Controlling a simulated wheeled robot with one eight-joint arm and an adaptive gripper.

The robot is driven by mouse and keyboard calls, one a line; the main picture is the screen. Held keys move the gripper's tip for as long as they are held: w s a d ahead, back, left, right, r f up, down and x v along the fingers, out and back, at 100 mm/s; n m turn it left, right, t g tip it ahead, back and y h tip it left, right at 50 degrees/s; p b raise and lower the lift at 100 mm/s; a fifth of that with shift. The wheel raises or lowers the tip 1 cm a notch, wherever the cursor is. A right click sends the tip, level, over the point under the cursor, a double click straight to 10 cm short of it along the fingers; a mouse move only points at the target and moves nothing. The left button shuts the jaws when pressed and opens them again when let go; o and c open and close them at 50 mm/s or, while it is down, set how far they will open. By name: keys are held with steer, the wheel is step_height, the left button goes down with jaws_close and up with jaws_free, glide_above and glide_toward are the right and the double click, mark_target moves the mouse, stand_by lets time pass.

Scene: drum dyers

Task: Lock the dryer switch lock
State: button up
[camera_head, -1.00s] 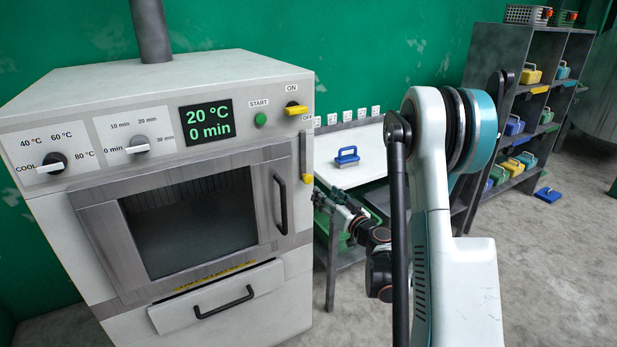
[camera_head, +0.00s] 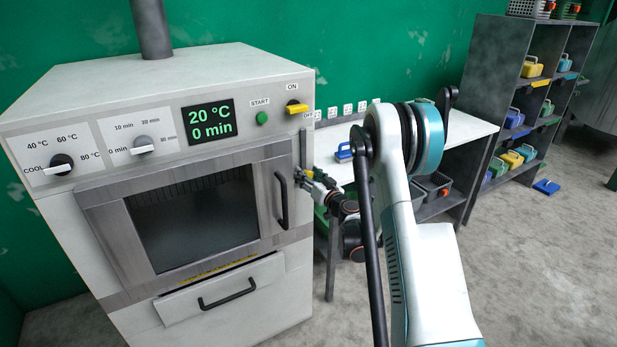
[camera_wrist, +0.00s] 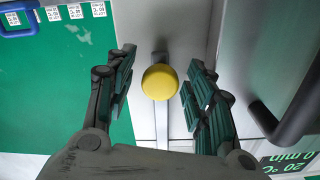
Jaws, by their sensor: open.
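The dryer (camera_head: 60,240) stands at the left with its door (camera_head: 190,220) shut. Its switch lock (camera_head: 303,148) is a grey vertical strip on the right front edge, with a yellow knob at its lower end. The wrist view shows the round yellow knob (camera_wrist: 160,82) between the spread fingers of my gripper (camera_wrist: 158,90), with gaps on both sides. My gripper is open and holds nothing. The yellow ON/OFF switch (camera_head: 296,108) sits above the lock, beside the green start button (camera_head: 262,118).
The black door handle (camera_head: 281,200) is close left of my gripper and shows at the right in the wrist view (camera_wrist: 285,115). A white table (camera_head: 465,130) with a blue-handled item (camera_head: 344,152) is behind my arm. A shelf (camera_head: 490,80) stands farther right.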

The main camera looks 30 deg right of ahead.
mark_target(304, 161)
jaws_close()
steer(key=shift+w+r+p, duration=0.1)
steer(key=shift+r+p, duration=0.8)
steer(key=shift+r, duration=1.35)
jaws_free()
steer(key=s, duration=0.7)
steer(key=shift+s+d, duration=0.15)
steer(key=shift+s, duration=0.15)
